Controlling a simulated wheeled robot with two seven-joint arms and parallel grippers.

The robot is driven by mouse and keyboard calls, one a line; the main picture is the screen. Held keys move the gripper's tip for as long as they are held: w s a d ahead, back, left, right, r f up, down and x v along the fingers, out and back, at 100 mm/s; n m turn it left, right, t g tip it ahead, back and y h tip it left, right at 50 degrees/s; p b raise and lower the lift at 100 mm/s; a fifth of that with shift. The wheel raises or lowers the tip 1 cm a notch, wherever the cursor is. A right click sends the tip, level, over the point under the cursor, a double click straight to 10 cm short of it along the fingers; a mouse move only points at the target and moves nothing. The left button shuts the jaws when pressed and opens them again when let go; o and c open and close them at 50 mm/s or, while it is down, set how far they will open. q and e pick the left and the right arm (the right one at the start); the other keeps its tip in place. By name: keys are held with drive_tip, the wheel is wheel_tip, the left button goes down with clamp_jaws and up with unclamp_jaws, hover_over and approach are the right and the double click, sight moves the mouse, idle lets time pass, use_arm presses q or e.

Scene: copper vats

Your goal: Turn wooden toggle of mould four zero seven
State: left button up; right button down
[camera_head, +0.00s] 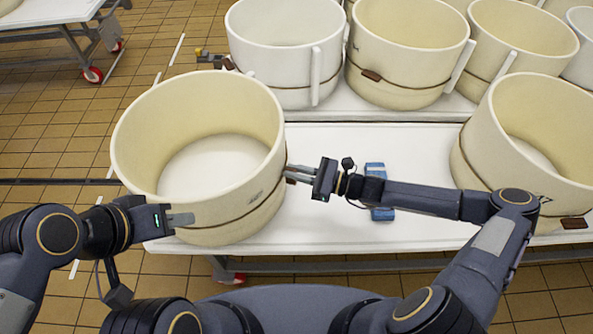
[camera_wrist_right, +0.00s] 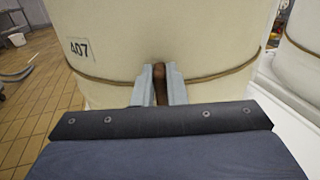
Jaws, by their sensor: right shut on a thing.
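The cream mould (camera_head: 210,192) stands on the white table in front of me, and in the right wrist view its wall (camera_wrist_right: 130,50) carries the number 407 (camera_wrist_right: 79,49). A cord (camera_wrist_right: 100,79) runs around it. The brown wooden toggle (camera_wrist_right: 160,84) sits upright between the fingers of my right gripper (camera_wrist_right: 160,88), which is shut on it. In the head view my right gripper (camera_head: 299,174) reaches the mould's right side and hides the toggle. My left gripper (camera_head: 180,219) is against or just before the mould's lower left front; its finger opening cannot be made out.
Another cream mould (camera_head: 540,125) stands at the right of the white table (camera_head: 330,228). A blue object (camera_head: 376,171) lies beneath my right forearm. Several more moulds (camera_head: 410,50) stand on a table behind.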

drive_tip(key=n, duration=0.3)
drive_tip(key=s+n, duration=0.1)
drive_tip(key=n, duration=0.1)
drive_tip(key=shift+s+a+f+b, duration=0.15)
drive_tip(key=shift+f+b, duration=0.1)
drive_tip(key=shift+b, duration=0.15)
drive_tip(key=n, duration=0.1)
drive_tip(key=n+b, duration=0.1)
drive_tip(key=n, duration=0.1)
drive_tip(key=shift+s+a+f+n, duration=0.1)
drive_tip(key=shift+s+f+n, duration=0.2)
drive_tip(key=shift+n, duration=0.1)
drive_tip(key=n+b, duration=0.2)
drive_tip(key=n, duration=0.1)
drive_tip(key=f+n+b, duration=0.1)
drive_tip(key=shift+s+a+n, duration=0.1)
drive_tip(key=shift+s+n, duration=0.2)
drive_tip(key=shift+s+f+n+b, duration=0.1)
drive_tip(key=shift+f+n+b, duration=0.15)
drive_tip(key=shift+n+b, duration=0.75)
drive_tip(key=shift+f+n+b, duration=0.2)
drive_tip(key=shift+n+b, duration=0.55)
drive_tip(key=shift+n, duration=0.35)
drive_tip(key=c, duration=1.5)
unclamp_jaws()
drive_tip(key=shift+o, duration=0.2)
